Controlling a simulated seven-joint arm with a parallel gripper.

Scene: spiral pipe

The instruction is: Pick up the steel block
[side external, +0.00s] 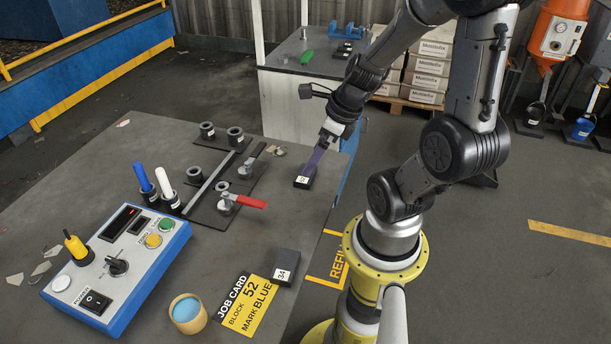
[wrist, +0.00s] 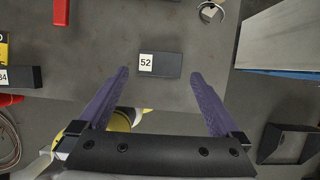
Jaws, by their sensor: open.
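A dark steel block with a white label (side external: 303,182) lies on the grey table near its right edge. The wrist view shows this block (wrist: 168,66) with the number 52 on its label, ahead of and between my fingertips. My gripper (wrist: 160,74) is open, with one purple finger on each side and a gap between each finger and the block. In the side view my gripper (side external: 314,164) reaches down right at the block; whether a finger touches it cannot be told. A second dark block, labelled 34 (side external: 285,267), lies by the job card; it also shows in the wrist view (wrist: 22,78).
A yellow job card (side external: 248,305) reads block 52, mark blue. A blue control box (side external: 118,262), a blue-topped pot (side external: 187,313) and a rack with a red-handled clamp (side external: 242,200) stand to the left. The table around block 52 is mostly clear.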

